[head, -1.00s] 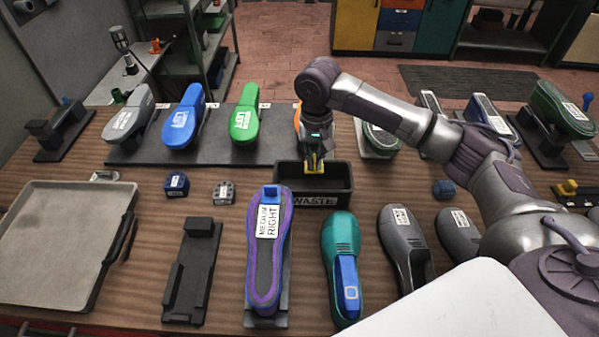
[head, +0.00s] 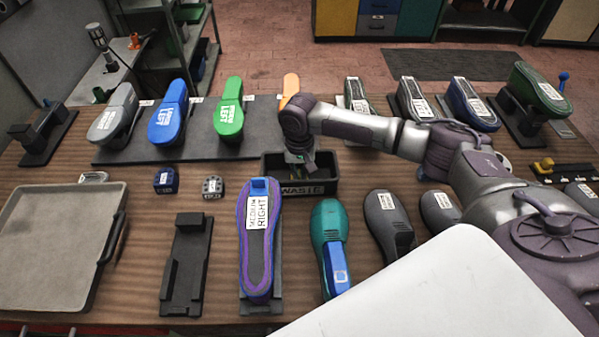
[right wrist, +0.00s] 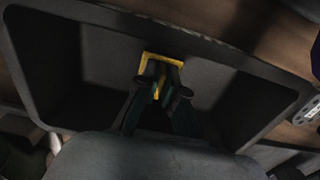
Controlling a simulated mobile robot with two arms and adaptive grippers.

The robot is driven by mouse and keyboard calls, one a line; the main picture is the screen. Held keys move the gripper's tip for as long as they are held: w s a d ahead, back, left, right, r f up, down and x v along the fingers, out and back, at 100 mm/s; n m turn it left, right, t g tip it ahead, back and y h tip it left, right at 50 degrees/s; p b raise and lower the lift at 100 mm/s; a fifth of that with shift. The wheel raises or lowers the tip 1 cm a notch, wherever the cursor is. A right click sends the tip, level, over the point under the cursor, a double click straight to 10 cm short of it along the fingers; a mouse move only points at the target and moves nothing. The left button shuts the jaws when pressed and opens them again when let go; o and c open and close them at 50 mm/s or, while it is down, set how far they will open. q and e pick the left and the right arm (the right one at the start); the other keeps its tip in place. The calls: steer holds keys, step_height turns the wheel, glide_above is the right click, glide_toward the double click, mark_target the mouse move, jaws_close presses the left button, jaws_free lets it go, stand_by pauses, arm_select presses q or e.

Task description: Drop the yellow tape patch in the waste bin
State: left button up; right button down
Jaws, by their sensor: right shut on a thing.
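The black waste bin (head: 325,188), labelled WASTE on its front wall, stands near the middle of the table in the head view. My right gripper (head: 297,174) points down into its opening. In the right wrist view the gripper (right wrist: 167,92) is shut on the yellow tape patch (right wrist: 151,64), which shows at its fingertips. The bin's dark walls (right wrist: 75,25) surround the patch in that view. Whether the patch touches the bin floor I cannot tell. In the head view the patch is mostly hidden by the gripper. My left gripper is not in view.
A purple sole marked RIGHT (head: 257,245) and a teal shoe form (head: 327,225) stand in front of the bin. Blue (head: 168,110) and green (head: 229,110) forms stand behind left. A grey tray (head: 55,245) lies at far left.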

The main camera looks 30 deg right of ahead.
mark_target(299, 173)
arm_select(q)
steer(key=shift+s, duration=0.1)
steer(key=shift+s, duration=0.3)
arm_select(e)
steer(key=c, duration=1.3)
jaws_free()
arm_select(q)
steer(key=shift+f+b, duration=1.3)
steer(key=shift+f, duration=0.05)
arm_select(e)
step_height(299, 173, up, 12)
steer(key=shift+r, duration=0.1)
